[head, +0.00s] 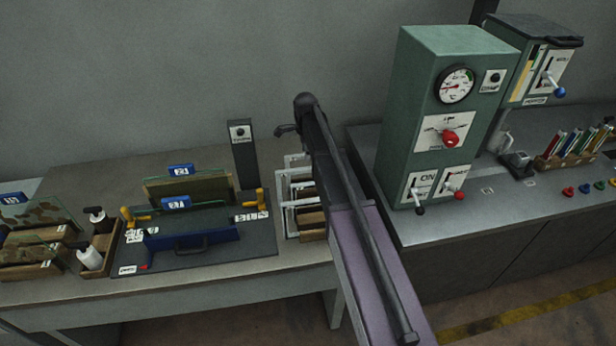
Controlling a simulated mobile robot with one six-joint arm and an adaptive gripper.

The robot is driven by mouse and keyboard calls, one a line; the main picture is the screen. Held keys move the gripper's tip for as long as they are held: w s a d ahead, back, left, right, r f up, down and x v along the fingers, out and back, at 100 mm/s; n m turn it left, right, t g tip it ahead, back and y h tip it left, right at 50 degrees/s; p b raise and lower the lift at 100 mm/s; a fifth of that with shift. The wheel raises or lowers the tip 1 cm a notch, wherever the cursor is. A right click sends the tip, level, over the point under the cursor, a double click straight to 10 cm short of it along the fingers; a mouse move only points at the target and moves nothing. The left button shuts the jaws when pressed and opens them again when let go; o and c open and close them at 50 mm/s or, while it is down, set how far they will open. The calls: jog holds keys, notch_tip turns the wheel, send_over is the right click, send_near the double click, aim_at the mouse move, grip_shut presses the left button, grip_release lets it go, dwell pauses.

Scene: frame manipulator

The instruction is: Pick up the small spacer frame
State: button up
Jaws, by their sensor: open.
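Several white spacer frames (292,180) stand upright in a wooden rack (313,236) at the right end of the left table. They overlap, and my arm covers their right side, so I cannot tell for certain which is the small one. My gripper (281,131) shows only as a small dark shape at the far end of my arm, above and behind the frames in the picture. It is open and apart from the frames. I see nothing held in it, though much of it is hidden.
Left of the rack lies a dark fixture board (200,258) with a blue handled bar (192,241) and yellow clamps (262,199). A black post (242,155) stands behind it. Glass panes (38,215) and bottles (90,257) are far left. A green control cabinet (405,110) stands right.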

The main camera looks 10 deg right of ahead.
jog(key=shift+f+b, duration=0.9)
jog(key=shift+f, duration=0.25)
jog(key=shift+c, duration=0.2)
grip_shut()
